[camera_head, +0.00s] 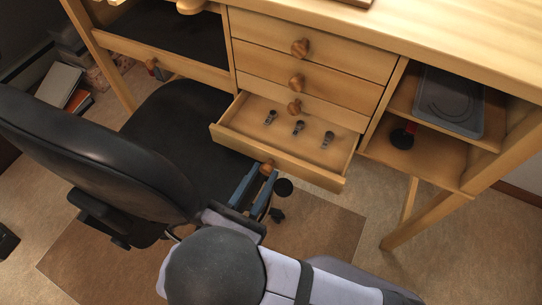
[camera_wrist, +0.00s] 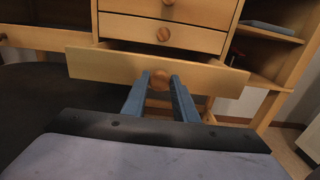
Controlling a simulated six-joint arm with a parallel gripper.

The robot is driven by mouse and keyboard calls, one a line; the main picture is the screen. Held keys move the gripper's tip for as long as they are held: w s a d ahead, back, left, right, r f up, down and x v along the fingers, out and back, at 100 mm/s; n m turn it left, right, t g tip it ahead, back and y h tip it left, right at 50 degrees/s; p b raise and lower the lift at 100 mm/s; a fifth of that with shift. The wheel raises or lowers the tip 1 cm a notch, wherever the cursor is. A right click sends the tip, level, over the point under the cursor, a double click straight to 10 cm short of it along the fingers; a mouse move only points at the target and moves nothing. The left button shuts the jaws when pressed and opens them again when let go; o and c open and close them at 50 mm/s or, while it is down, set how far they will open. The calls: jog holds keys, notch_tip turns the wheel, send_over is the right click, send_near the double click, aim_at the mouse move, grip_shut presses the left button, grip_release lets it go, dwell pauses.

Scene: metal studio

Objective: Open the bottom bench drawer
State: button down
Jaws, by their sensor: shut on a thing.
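The bottom bench drawer (camera_head: 318,172) is pulled well out from the wooden bench, its inside visible from above. Its front (camera_wrist: 105,66) spans the middle of the wrist view. My gripper (camera_head: 261,171) has its blue fingers shut on the round wooden knob (camera_head: 267,164) of this drawer. In the wrist view the knob (camera_wrist: 160,80) sits between the two fingertips of my gripper (camera_wrist: 160,86). Three small dark metal pieces, one of them a piece (camera_head: 299,128) in the middle, lie on the drawer floor.
Shut drawers, including the top one (camera_head: 345,55), lie above. A black office chair (camera_head: 100,150) stands close on the left. Open shelves (camera_head: 425,158) at right hold a grey tray (camera_head: 450,103) and a red-and-black object (camera_head: 405,136). Carpet right of the brown mat (camera_head: 335,235) is clear.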

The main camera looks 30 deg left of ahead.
jog(key=shift+s, duration=0.7)
jog(key=c, duration=1.4)
grip_release()
jog(key=shift+c, duration=0.2)
jog(key=shift+w, duration=0.1)
